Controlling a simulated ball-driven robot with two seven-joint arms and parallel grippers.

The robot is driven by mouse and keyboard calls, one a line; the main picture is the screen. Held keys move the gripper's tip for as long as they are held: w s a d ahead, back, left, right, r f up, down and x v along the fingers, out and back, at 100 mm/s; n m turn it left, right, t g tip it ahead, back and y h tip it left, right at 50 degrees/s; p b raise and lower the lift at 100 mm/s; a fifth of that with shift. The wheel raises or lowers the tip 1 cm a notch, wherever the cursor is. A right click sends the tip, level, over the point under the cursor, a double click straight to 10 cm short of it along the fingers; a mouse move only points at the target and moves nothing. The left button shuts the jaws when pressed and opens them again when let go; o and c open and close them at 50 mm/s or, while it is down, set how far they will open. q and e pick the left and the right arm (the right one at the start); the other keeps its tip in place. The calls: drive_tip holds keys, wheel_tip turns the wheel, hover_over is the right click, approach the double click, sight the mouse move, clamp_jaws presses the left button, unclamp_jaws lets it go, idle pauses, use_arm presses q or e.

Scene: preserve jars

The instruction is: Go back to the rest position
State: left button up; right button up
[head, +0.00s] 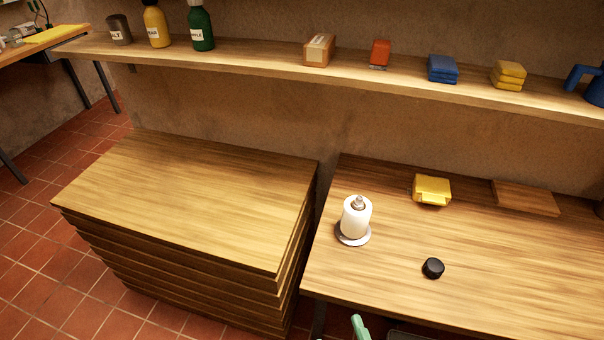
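Neither of my grippers shows in the head view, and no arm of mine can be made out. On the right wooden table (480,290), a white roll on a round metal stand (356,218) stands upright near the left edge. A small round black piece, perhaps a lid (433,268), lies to its right and nearer the front edge. No glass jar can be made out.
A stack of wooden boards (190,195) stands left. The wall shelf (270,58) holds bottles and cloths. A pale green thing (360,327) is cut off at the bottom.

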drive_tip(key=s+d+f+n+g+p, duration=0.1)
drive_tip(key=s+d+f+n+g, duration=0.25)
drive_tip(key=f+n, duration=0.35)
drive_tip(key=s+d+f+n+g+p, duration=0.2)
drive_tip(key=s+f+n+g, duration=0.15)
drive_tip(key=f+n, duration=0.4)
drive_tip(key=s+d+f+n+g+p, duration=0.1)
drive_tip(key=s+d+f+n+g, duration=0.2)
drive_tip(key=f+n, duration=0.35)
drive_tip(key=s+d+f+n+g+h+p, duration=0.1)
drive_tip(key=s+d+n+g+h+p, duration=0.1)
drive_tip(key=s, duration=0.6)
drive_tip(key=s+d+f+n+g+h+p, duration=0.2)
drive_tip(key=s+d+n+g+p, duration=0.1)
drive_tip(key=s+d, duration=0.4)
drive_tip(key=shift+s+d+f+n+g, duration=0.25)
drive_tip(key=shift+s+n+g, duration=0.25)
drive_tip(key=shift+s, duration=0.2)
